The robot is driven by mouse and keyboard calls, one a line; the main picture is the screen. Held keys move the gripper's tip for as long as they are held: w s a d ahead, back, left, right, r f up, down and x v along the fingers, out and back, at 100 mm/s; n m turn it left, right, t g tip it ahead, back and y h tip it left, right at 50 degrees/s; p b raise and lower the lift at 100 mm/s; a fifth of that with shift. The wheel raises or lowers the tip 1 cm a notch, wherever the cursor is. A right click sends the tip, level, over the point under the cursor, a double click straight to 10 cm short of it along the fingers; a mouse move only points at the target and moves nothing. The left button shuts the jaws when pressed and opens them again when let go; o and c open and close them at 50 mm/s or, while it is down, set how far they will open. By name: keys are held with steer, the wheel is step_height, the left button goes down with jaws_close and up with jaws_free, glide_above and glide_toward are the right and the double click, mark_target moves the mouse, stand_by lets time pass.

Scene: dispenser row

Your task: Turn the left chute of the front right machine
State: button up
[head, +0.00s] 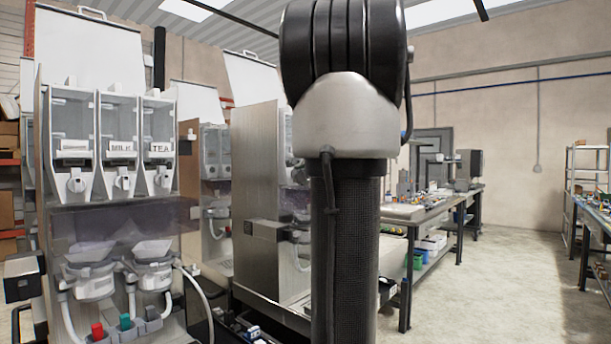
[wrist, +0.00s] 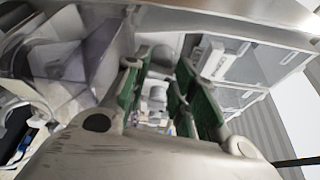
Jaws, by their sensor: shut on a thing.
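My gripper shows in the wrist view with two green-padded fingers (wrist: 160,95). It is shut on a light grey part at the machine's front, which seems to be a chute; the fingers hide much of it. Next to the fingers is a clear canister with a white label (wrist: 225,62); I cannot read the label. In the head view my arm stands in the middle and the gripper is out of sight. The right machine (head: 258,170) shows mostly its brushed metal side there; its chutes are largely hidden.
Another machine with three canisters stands at the left; its chutes (head: 122,180) sit under labels, two reading MILK and TEA. A translucent cover (wrist: 75,55) lies close to my fingers. A workbench (head: 440,205) stands behind; the floor (head: 510,280) at the right is clear.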

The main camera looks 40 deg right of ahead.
steer(key=shift+f+n+t, duration=0.15)
steer(key=shift+n+t, duration=0.25)
steer(key=shift+n, duration=0.5)
steer(key=o, duration=1)
steer(key=shift+f, duration=0.1)
